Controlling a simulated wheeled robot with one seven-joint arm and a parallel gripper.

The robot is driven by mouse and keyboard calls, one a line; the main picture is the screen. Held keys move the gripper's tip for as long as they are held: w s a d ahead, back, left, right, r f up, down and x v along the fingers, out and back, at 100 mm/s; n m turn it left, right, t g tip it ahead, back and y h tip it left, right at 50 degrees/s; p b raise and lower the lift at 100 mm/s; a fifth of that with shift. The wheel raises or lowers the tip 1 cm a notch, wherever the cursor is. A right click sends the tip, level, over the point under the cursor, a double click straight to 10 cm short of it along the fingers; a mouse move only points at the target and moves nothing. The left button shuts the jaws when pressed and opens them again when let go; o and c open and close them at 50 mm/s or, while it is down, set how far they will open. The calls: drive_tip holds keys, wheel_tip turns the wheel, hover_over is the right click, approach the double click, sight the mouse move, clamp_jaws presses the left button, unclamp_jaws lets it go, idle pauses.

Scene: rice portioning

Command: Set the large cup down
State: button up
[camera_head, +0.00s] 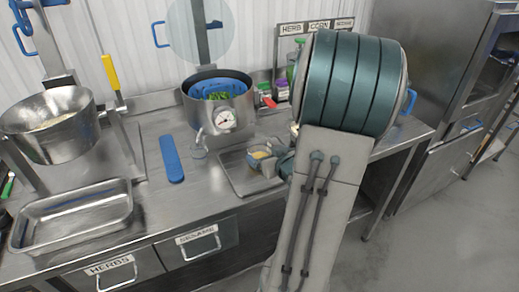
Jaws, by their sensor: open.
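A small cup-like vessel with pale yellow contents (259,154) stands at or just above a flat metal tray (238,180) in the middle of the counter. It may be the large cup, but it is small here and partly hidden. My gripper (277,158) is right beside it, on its right side. The gripper is open, though its fingers are mostly hidden by my own arm. I cannot tell whether the fingers touch the cup.
A pot with a blue strainer (218,84) and a dial (225,119) stand behind the tray. A blue flat tool (171,159) lies left of it. A large metal bowl (55,137) and an empty metal pan (72,222) are at the left. Labelled bins stand behind my arm.

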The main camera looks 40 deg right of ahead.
sight(263, 152)
drive_tip(key=shift+w+p, duration=0.2)
drive_tip(key=shift+p, duration=0.15)
drive_tip(key=x, duration=0.2)
drive_tip(key=shift+w+d+f, duration=0.1)
drive_tip(key=shift+w+f, duration=0.2)
drive_tip(key=shift+d+p+x, duration=0.15)
drive_tip(key=shift+d+x, duration=0.05)
drive_tip(key=shift+x, duration=1.15)
drive_tip(key=shift+d+p+x, duration=0.15)
drive_tip(key=shift+d+x, duration=0.05)
drive_tip(key=shift+x, duration=1.1)
drive_tip(key=shift+s, duration=0.1)
drive_tip(key=c, duration=1.2)
drive_tip(key=shift+r, duration=0.15)
